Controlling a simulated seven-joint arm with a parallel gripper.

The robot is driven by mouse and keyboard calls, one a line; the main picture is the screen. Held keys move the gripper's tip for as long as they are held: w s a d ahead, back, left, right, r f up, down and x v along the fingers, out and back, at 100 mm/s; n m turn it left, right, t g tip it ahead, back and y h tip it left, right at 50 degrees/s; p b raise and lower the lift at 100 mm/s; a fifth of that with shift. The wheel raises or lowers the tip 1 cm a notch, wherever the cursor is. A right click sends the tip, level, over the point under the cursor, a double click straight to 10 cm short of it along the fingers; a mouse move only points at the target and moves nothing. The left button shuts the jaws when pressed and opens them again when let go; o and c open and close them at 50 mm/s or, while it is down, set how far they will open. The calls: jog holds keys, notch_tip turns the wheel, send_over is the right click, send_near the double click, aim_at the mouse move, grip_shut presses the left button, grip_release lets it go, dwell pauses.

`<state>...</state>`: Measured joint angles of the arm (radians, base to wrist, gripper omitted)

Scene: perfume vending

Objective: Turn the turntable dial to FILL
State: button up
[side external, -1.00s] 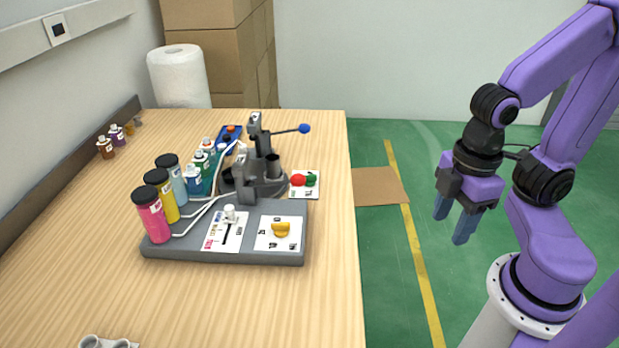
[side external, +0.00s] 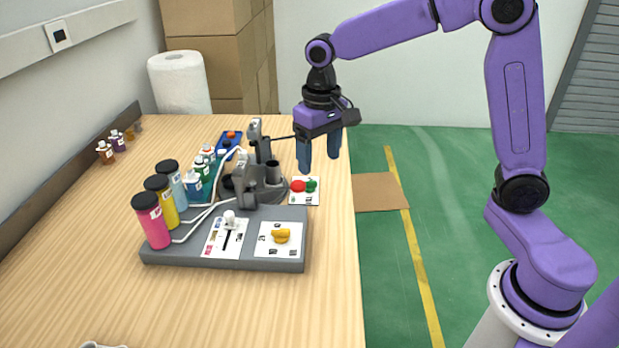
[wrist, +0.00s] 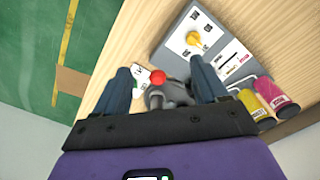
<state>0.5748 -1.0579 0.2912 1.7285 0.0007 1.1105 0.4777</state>
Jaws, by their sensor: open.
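The yellow dial (side external: 281,236) sits on a white labelled plate (side external: 268,250) at the right end of the grey base. The labels around it are too small to read. The dial also shows in the wrist view (wrist: 194,38), at the top. My gripper (side external: 320,168) is open and empty, fingers pointing down, above the table's right edge, beyond the dial and higher than it. In the wrist view, my two fingers (wrist: 160,88) stand apart with the red button between them in the picture.
A red button (side external: 298,186) and a green button (side external: 311,185) lie below my gripper. The dark turntable fixture (side external: 262,188) stands left of them. Its lever is partly hidden behind my gripper. A white-knobbed slider (side external: 229,218) is left of the dial. Several coloured bottles (side external: 151,222) stand at the base's left.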

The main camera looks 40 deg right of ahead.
jog(key=w+d+f+m, duration=0.2)
jog(key=w+d+m, duration=0.3)
jog(key=w, duration=0.5)
jog(key=m, duration=0.4)
send_over(309, 181)
notch_tip(309, 181, down, 2)
notch_tip(309, 181, down, 17)
jog(key=shift+f, duration=0.1)
jog(key=c, duration=1.1)
